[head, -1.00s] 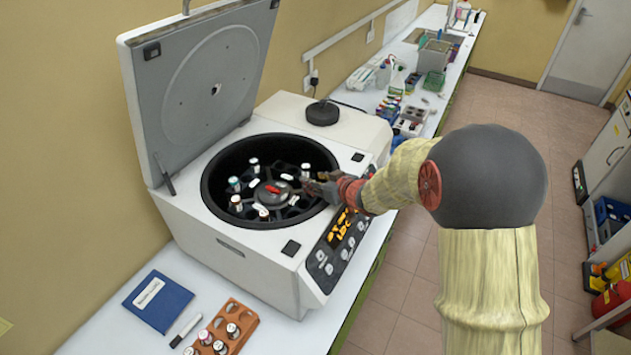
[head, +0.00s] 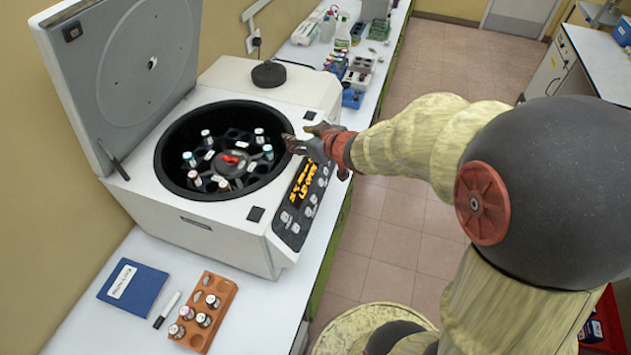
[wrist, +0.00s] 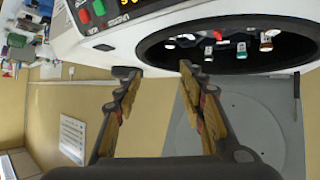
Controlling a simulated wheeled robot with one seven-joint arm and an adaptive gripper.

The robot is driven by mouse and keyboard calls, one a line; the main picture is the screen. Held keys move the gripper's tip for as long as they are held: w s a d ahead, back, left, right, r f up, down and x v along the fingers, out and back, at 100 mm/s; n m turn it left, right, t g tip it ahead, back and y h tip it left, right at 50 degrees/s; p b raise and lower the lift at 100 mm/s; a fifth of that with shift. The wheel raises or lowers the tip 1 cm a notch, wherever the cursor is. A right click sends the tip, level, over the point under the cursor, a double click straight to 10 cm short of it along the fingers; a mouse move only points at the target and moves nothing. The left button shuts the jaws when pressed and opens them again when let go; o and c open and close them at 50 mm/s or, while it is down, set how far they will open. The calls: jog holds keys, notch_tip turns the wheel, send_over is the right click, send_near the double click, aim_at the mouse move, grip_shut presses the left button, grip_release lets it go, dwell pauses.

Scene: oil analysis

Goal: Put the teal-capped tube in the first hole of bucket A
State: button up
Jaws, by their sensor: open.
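The open centrifuge (head: 180,210) holds several small capped tubes in its rotor (head: 232,170). One tube with a teal-looking cap (head: 188,157) stands at the rotor's left; another teal-looking one (head: 268,150) is at its right. Tubes also show in the wrist view, one with a teal end (wrist: 266,42). Bucket labels are too small to read, so I cannot tell which is bucket A. My gripper (head: 300,138) is open and empty, by the bowl's right rim in the head view. Its spread fingers (wrist: 157,72) show in the wrist view, with no tube between them.
The raised lid (head: 125,75) stands at the back left. A brown rack (head: 222,322) with several tubes, a marker (head: 167,310) and a blue notebook (head: 133,281) lie in front of the centrifuge. A dark round knob (head: 269,74) sits on the centrifuge's back.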

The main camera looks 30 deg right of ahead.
jog(key=s+d+r+m+g+h, duration=0.2)
jog(key=s+d+r+m+h, duration=0.15)
jog(key=s+r, duration=0.5)
jog(key=s+a+g+y, duration=0.1)
jog(key=s+a, duration=0.4)
jog(key=s, duration=0.5)
jog(key=s+a+g, duration=0.3)
jog(key=s+a, duration=0.2)
jog(key=s, duration=0.5)
jog(key=shift+s+f+y, duration=0.15)
jog(key=shift+f+y, duration=0.05)
jog(key=shift+y, duration=0.15)
